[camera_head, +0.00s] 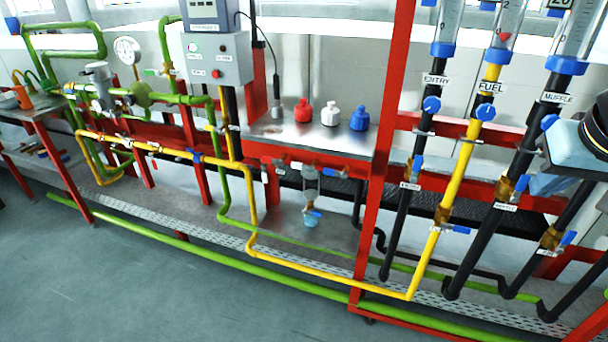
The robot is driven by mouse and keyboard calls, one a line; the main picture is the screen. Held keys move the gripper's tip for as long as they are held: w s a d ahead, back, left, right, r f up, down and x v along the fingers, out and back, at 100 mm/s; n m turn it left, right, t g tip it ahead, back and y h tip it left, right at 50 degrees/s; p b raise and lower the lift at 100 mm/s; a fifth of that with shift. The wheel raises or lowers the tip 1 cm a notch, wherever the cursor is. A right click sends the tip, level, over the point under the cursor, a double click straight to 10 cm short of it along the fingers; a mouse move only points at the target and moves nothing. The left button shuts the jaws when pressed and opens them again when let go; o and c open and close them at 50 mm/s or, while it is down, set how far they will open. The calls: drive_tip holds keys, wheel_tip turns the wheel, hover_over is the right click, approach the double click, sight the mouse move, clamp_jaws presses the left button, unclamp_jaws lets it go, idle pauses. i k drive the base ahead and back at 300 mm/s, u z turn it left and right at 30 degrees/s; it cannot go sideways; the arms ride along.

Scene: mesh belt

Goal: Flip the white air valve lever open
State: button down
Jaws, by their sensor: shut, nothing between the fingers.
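I cannot pick out a white lever with certainty at this size. A small pale piece (151,72) sits by the green pipe at the upper left, near a round gauge (127,50); I cannot tell if it is a lever. Blue levers show on the valves of the ENTRY pipe (400,222), the yellow FUEL pipe (428,264) and the MUFFLE pipe (484,232). My gripper is not visible. A blue-grey and black part at the right edge seems to be my arm, and it covers some of the pipes there.
A metal shelf (310,138) holds red (303,111), white (331,115) and blue (359,119) capped containers. A grey control box (217,60) stands at upper left. A red post (385,150) rises before the shelf. Open grey floor (130,285) lies in front.

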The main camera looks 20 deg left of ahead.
sight(264, 174)
drive_tip(key=z, duration=0.1)
drive_tip(key=k, duration=1.5)
drive_tip(key=u, duration=0.5)
drive_tip(key=i, duration=1)
